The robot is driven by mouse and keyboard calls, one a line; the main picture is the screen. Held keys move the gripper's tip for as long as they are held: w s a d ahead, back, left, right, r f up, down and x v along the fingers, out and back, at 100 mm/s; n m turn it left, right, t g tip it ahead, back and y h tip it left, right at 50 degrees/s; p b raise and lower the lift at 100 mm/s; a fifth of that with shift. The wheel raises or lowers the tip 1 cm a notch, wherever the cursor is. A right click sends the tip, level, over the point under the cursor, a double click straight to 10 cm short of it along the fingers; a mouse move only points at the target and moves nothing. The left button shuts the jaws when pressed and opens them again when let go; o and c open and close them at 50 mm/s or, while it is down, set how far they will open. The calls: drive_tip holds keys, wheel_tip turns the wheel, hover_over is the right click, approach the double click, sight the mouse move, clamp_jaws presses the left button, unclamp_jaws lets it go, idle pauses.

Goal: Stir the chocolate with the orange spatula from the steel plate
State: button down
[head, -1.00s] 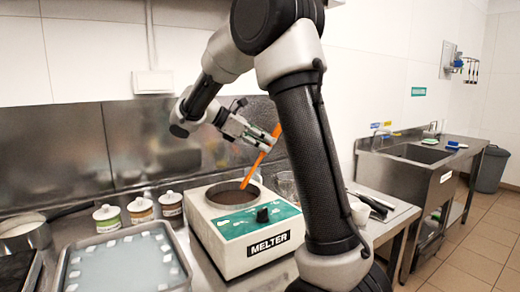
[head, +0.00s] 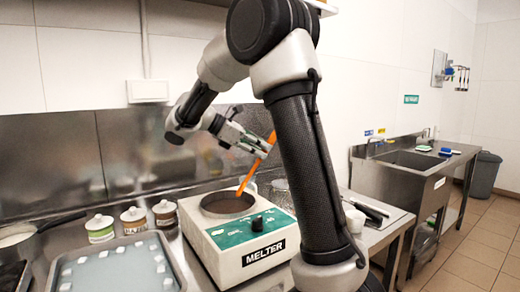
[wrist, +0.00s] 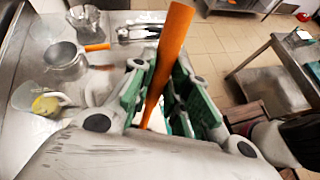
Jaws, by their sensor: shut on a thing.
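My gripper (head: 256,143) is shut on the orange spatula (head: 245,181), which slants down to the left over the melter. The spatula also shows between the green-padded fingers in the wrist view (wrist: 169,52). The white melter (head: 232,262) has a green front panel and a black knob. Its round pot (head: 228,203) holds brown chocolate. The spatula's low end is at the pot's opening; whether it touches the chocolate I cannot tell. The steel plate cannot be made out for certain.
Several small lidded jars (head: 133,220) stand left of the melter, behind a tray (head: 183,283) with pale pieces. A clear jug (head: 280,192) stands behind the melter's right side. Dark-handled tools (head: 368,210) lie right of my arm. A sink (head: 412,160) stands farther right.

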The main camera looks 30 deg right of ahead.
drive_tip(key=shift+r, duration=0.15)
drive_tip(key=shift+r, duration=2.35)
